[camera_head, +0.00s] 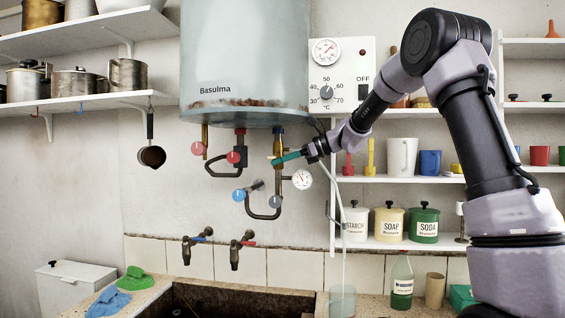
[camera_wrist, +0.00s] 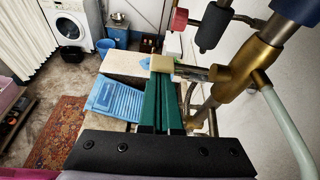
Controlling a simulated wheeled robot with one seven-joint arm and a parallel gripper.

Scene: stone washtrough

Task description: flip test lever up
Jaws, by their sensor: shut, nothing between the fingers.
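The test lever appears to be the short grey arm with a tan end (camera_wrist: 161,63) that sticks out from the brass valve (camera_wrist: 232,72) in the wrist view. In the head view the brass valve (camera_head: 278,143) hangs under the grey-blue boiler (camera_head: 245,60), and the lever is small there and partly hidden by my gripper. My gripper (camera_head: 274,161) has green fingers, shut with nothing between them. In the wrist view my gripper (camera_wrist: 162,80) has its fingertips right at the lever's tan end; I cannot tell whether they touch.
Red-knobbed and blue-knobbed valves (camera_head: 198,148) and a dial gauge (camera_head: 302,180) crowd around the brass valve. A pale hose (camera_head: 343,220) runs down to a cup. Shelves with jars (camera_head: 424,222) stand at right. The stone trough (camera_head: 240,302) lies below.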

